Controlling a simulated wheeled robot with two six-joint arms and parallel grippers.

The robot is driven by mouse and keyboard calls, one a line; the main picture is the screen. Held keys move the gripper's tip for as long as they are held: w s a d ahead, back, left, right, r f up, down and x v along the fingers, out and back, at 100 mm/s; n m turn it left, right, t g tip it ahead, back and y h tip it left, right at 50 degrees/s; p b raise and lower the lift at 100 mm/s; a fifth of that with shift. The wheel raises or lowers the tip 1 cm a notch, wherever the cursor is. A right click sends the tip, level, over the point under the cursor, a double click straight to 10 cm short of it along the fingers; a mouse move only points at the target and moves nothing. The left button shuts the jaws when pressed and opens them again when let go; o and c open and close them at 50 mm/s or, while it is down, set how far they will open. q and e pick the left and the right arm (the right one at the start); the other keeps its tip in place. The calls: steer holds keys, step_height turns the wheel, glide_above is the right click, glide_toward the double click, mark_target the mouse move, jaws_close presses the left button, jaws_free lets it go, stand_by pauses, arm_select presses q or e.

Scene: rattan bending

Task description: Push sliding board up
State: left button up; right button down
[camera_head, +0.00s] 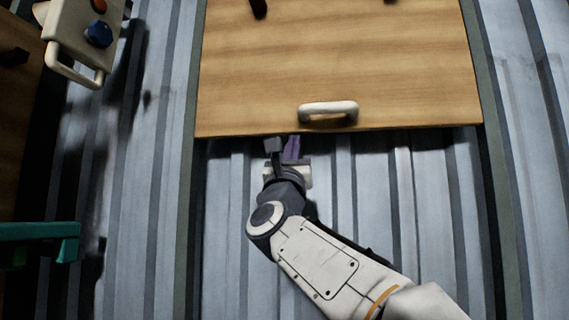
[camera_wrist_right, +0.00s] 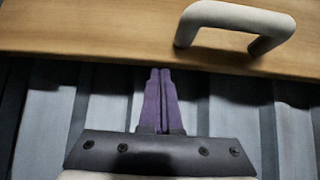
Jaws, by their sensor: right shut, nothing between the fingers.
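The sliding board (camera_head: 335,65) is a large light-wood panel between two dark vertical rails, in the upper middle of the head view. A white handle (camera_head: 328,111) sits near its lower edge. My right gripper (camera_head: 290,142) is shut and empty, just under the board's lower edge and to the left of the handle. In the right wrist view the purple fingers (camera_wrist_right: 161,72) are together, with their tips at the lower edge of the board (camera_wrist_right: 110,30). I cannot tell whether they touch it. The handle (camera_wrist_right: 235,18) is up and to the right of the tips. My left gripper is not in view.
The corrugated metal wall (camera_head: 370,190) below the board is bare apart from my arm. A white control box (camera_head: 80,30) with a blue knob and a handle is at the upper left. A green bar (camera_head: 40,230) juts in at the lower left.

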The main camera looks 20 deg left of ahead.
step_height(320, 180, up, 19)
steer(key=p, duration=1.5)
glide_above(292, 82)
steer(key=shift+w+d+r, duration=0.1)
steer(key=shift+d+r, duration=0.2)
steer(key=shift+r, duration=0.2)
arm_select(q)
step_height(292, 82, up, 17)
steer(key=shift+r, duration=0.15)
arm_select(e)
steer(key=shift+h, duration=0.3)
steer(key=shift+d+r, duration=0.1)
steer(key=shift+r, duration=0.05)
steer(key=shift+f+b, duration=0.3)
steer(key=shift+f, duration=0.2)
steer(key=f+b, duration=0.5)
steer(key=shift+a+f, duration=0.15)
steer(key=shift+a, duration=0.2)
arm_select(q)
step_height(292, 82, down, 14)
steer(key=b, duration=0.8)
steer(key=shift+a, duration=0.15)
arm_select(e)
steer(key=v, duration=0.9)
